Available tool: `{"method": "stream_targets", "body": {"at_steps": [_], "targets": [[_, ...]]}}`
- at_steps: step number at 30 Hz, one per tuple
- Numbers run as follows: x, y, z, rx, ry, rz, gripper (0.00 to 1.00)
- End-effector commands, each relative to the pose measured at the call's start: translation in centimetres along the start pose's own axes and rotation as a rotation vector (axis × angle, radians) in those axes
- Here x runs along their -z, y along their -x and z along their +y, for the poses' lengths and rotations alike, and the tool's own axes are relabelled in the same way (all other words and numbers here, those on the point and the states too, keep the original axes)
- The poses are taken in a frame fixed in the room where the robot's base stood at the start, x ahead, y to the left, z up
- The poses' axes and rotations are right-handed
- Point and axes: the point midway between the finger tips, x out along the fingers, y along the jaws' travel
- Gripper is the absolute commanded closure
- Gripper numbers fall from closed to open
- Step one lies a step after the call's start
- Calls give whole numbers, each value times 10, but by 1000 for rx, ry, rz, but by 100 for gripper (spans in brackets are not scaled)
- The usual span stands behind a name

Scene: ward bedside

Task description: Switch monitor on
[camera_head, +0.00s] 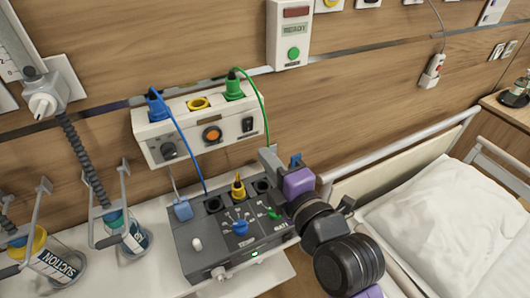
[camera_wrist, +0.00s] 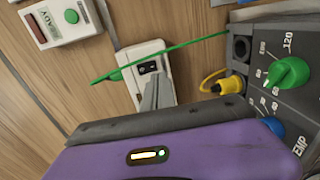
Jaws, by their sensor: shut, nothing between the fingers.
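A grey unit with knobs (camera_head: 185,245) stands on the white shelf; which device is the monitor is not clear from labels. It has a blue knob (camera_head: 240,228), a green knob (camera_head: 273,213) and a small lit green mark at its front. Above it, a white wall box (camera_head: 155,125) carries an orange round button (camera_head: 212,134) and a black rocker switch (camera_head: 247,124). The rocker switch (camera_wrist: 148,67) also shows in the wrist view. My gripper (camera_wrist: 158,82) is shut and empty, its tip just below that switch; contact cannot be told. My gripper (camera_head: 268,155) partly covers the unit's back right.
A panel with a green button (camera_head: 293,53) is higher up. Suction jars (camera_head: 50,262) stand left; a bed (camera_head: 440,220) is right.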

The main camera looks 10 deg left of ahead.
Motion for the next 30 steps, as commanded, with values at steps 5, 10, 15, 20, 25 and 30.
{"method": "stream_targets", "body": {"at_steps": [5,10,15,20,25,30], "targets": [[-1,26,-8,0,1,-3,100],[-1,52,-14,1,0,-2,100],[-1,67,-15,1,0,-1,100],[-1,71,-15,1,1,-1,100],[-1,70,-15,1,1,-1,100],[-1,70,-15,1,1,-1,100]]}}
